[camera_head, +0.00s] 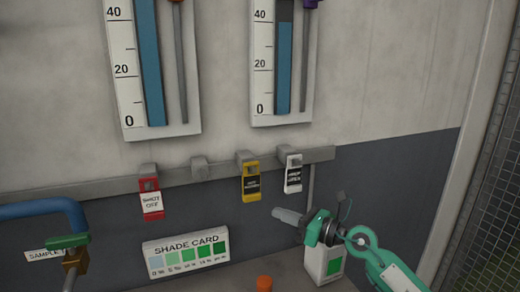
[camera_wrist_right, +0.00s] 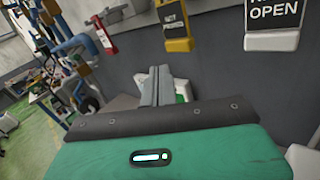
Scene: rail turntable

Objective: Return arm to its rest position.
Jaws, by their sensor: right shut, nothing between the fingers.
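My right arm (camera_head: 395,275) comes in from the lower right, teal and grey. Its gripper (camera_head: 277,213) points left in front of the dark lower wall, below the rail with tags. In the right wrist view the two grey fingers (camera_wrist_right: 157,88) are pressed together with nothing between them. The gripper appears apart from the tags and the shade card. My left gripper is not in view.
A rail (camera_head: 100,186) carries a red tag (camera_head: 151,206), a yellow tag (camera_head: 251,182) and a white tag (camera_head: 292,174). A shade card (camera_head: 187,253), green-handled valve (camera_head: 72,255), white box with green patch (camera_head: 312,262) and orange cap (camera_head: 264,283) are below. Mesh fencing (camera_head: 495,215) stands right.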

